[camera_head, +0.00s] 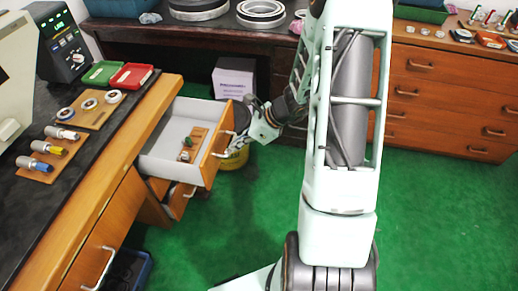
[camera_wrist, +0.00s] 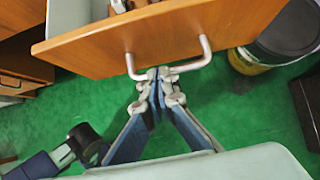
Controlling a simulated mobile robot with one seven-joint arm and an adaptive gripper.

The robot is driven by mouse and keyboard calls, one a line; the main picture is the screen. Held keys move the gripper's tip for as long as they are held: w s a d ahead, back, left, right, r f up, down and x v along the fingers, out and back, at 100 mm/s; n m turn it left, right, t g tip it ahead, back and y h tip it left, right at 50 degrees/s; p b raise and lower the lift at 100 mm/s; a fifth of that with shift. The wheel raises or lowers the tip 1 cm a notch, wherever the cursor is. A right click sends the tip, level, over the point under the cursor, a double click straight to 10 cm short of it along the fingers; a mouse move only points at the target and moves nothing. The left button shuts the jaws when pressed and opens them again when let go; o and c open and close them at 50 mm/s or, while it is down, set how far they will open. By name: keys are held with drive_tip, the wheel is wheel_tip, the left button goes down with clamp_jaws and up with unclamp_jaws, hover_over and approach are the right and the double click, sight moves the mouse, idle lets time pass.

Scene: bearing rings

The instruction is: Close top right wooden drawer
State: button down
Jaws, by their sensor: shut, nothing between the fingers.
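The top right wooden drawer (camera_head: 216,158) is pulled out from the bench at the left in the head view. It has a white inside with a small wooden block and some small items in it. Its wooden front also shows in the wrist view (camera_wrist: 95,52), with a metal bar handle (camera_wrist: 170,68). My gripper (camera_wrist: 157,76) is shut and empty, its fingertips at the handle's bar in the wrist view; I cannot tell whether they touch it. In the head view my gripper (camera_head: 250,120) is at the drawer front, partly hidden by its own links.
A lower drawer (camera_head: 178,200) is also slightly out beneath it. A bucket (camera_head: 236,157) and a white box (camera_head: 234,78) stand on the green floor behind the drawer. The black bench top (camera_head: 60,190) holds trays, rings and tools. Green floor lies open in front.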

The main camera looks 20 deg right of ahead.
drive_tip(key=p, duration=0.2)
hover_over(178, 148)
idle(0.5)
